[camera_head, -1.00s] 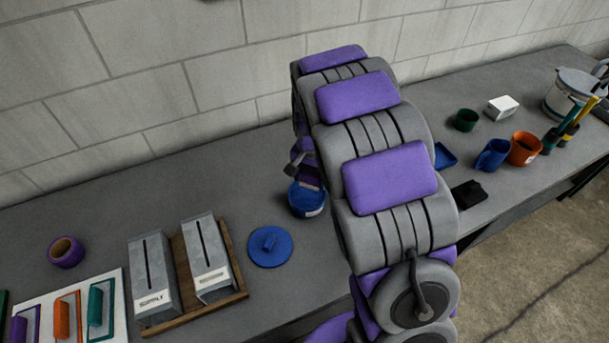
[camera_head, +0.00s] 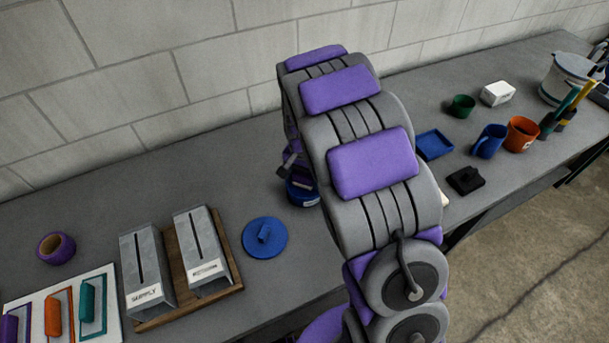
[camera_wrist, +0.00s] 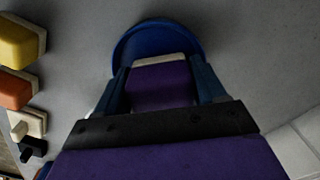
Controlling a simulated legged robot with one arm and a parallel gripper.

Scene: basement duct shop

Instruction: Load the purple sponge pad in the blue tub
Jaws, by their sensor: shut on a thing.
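The purple sponge pad (camera_wrist: 160,84), with a pale layer along its far edge, is between the two blue fingers of my gripper (camera_wrist: 161,78) in the wrist view. My gripper is shut on it. The round blue tub (camera_wrist: 125,48) shows behind the pad and fingertips, and the pad overlaps its opening. I cannot tell how deep the pad is. In the head view the tub (camera_head: 304,194) stands on the bench, partly covered by my arm, with my gripper (camera_head: 296,175) just above or at its rim. The pad is not clearly seen there.
A blue round lid (camera_head: 264,238) lies left of the tub. Right of my arm are a blue tray (camera_head: 434,145), cups and a black item (camera_head: 466,181). Yellow (camera_wrist: 20,44) and orange blocks show in the wrist view.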

